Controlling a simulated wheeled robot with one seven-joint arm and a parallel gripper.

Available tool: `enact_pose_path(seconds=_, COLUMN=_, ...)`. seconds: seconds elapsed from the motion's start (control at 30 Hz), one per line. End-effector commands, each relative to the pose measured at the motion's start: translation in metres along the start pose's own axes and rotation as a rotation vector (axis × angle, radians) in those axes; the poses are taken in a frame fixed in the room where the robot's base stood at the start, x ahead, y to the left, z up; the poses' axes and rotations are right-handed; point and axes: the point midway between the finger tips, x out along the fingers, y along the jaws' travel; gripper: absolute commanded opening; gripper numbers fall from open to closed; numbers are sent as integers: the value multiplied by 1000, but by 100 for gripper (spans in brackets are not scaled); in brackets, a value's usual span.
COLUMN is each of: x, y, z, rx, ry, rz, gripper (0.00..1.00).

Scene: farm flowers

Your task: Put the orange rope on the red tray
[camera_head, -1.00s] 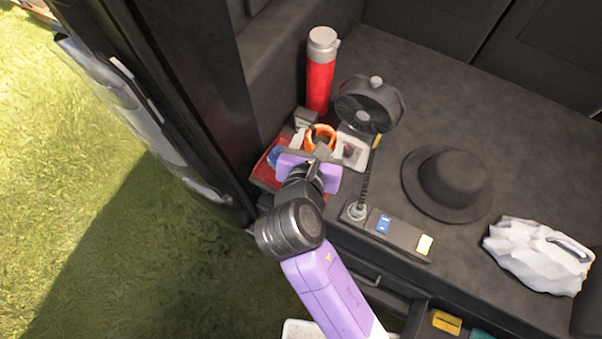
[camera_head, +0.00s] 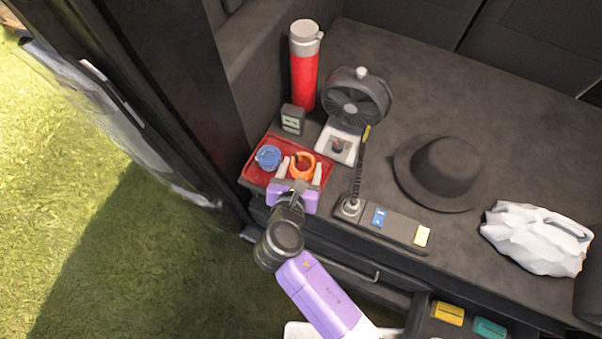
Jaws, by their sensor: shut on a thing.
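The orange rope (camera_head: 303,168) is a small coiled ring. My gripper (camera_head: 301,171) is shut on it, with one pale finger on each side of the coil. The red tray (camera_head: 258,181) lies at the left front corner of the dark surface. The rope shows over the right part of the tray; I cannot tell whether it touches the tray. A blue coil (camera_head: 268,157) sits on the tray just left of my gripper. My purple gripper body hides the tray's front right part.
A small dark device (camera_head: 292,119), a red bottle (camera_head: 304,75) and a black fan (camera_head: 357,98) stand behind the tray. To the right are a control panel with a lever (camera_head: 401,229), a black hat (camera_head: 438,172) and a white bag (camera_head: 537,238). An open drawer (camera_head: 463,325) is in front.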

Motion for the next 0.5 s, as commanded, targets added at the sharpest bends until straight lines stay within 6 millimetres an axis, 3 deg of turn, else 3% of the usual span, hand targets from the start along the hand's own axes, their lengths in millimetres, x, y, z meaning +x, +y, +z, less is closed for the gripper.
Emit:
enact_pose_path(seconds=0.23, x=15, y=1, z=-28, rx=-3, ry=1, rz=1, gripper=13)
enact_pose_path(seconds=0.5, x=18, y=1, z=-32, rx=0, ry=-1, rz=2, gripper=13)
